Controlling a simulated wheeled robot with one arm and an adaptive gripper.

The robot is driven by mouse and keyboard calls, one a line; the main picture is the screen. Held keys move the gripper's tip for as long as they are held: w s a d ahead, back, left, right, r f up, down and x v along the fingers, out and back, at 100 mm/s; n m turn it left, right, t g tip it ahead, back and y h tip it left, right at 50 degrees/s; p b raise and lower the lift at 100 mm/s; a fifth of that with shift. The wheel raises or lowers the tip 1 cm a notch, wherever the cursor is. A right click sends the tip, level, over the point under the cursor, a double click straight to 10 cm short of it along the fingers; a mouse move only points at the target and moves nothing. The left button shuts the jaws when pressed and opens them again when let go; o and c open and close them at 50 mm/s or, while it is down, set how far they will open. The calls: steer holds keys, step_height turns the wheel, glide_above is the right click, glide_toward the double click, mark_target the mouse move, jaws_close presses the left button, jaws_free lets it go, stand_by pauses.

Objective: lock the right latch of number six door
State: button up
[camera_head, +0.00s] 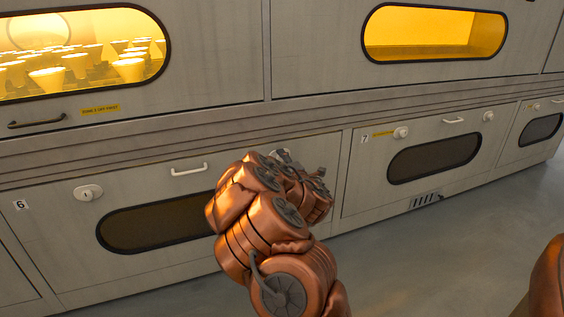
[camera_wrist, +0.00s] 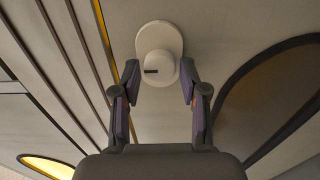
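The number six door (camera_head: 60,240) is the lower left door, marked by a "6" label (camera_head: 20,205), and it looks closed. Its left latch (camera_head: 88,192) is a white knob on an oval plate. My arm hides the door's right end in the head view. In the wrist view a white round latch knob (camera_wrist: 158,64) with a short dark mark sits on an oval plate (camera_wrist: 160,32). My gripper (camera_wrist: 160,82) is open, its two fingertips on either side of this knob. Whether they touch it is unclear.
Door six has a white handle (camera_head: 189,169) and a dark oval window (camera_head: 155,222). Door seven (camera_head: 355,195) is to the right, with its own latches. Grey floor (camera_head: 430,255) is open in front.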

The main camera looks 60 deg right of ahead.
steer(key=shift+o, duration=1)
steer(key=shift+s, duration=0.1)
steer(key=v, duration=0.7)
steer(key=shift+a, duration=0.15)
steer(key=shift+s, duration=0.1)
